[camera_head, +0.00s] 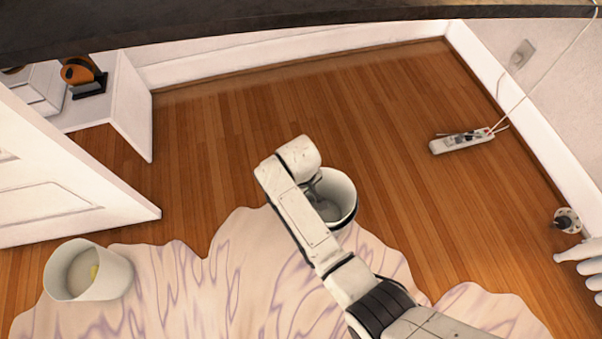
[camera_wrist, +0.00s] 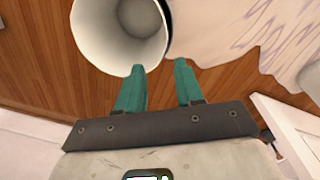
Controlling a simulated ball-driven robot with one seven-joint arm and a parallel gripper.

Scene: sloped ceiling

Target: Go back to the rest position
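My gripper (camera_wrist: 159,67) is open in the wrist view, its two teal fingers apart with nothing between them. Its fingertips point toward a white bucket (camera_wrist: 90,30), and one reaches the bucket's rim in the picture. I cannot tell whether they touch. In the head view my arm reaches over the floor to this white bucket (camera_head: 345,190), which stands upright at the rug's far edge. My wrist hides part of the bucket, and the fingers are hardly visible there. The bucket's inside looks grey, with no clear object in it.
A white door (camera_head: 60,190) stands open at left. A power strip (camera_head: 462,142) lies at right. Wooden floor (camera_head: 230,120) is clear behind. A dark edge crosses the top.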

